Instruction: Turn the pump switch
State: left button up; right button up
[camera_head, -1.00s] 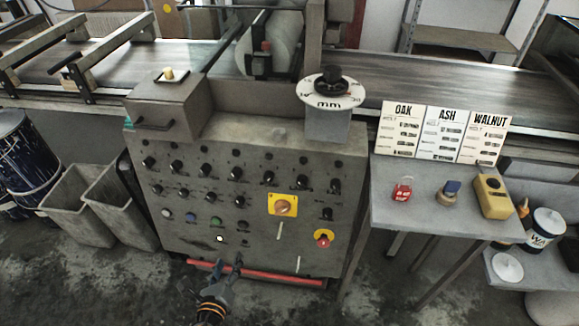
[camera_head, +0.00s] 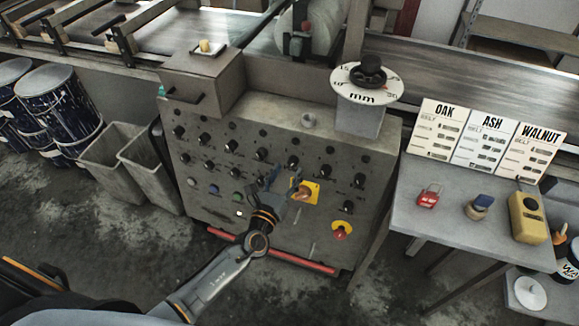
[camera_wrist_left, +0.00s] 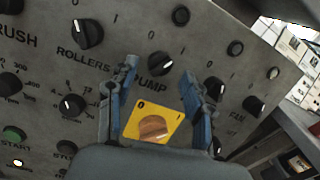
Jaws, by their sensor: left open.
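The pump switch (camera_wrist_left: 161,64) is a round black knob above the PUMP label in the left wrist view. Its white mark seems to lie on its left side. My left gripper (camera_wrist_left: 160,70) is open, with one blue-grey finger on each side of the knob in that picture. No contact shows. In the head view my left gripper (camera_head: 285,181) is in front of the grey control panel (camera_head: 290,230), by the yellow plate with an orange rotary switch (camera_head: 303,193). That switch also shows below the pump knob in the left wrist view (camera_wrist_left: 154,128). My right gripper is not seen.
Several other black knobs surround the pump knob, including the ROLLERS knob (camera_wrist_left: 88,33). A red emergency button (camera_head: 340,231) is at lower right. A red bar (camera_head: 290,258) runs along the panel's foot. A side table (camera_head: 450,205) stands at right.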

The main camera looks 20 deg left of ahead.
pick_arm(q)
jog(key=shift+w+d, duration=0.1)
jog(key=shift+w, duration=1.05)
grip_shut()
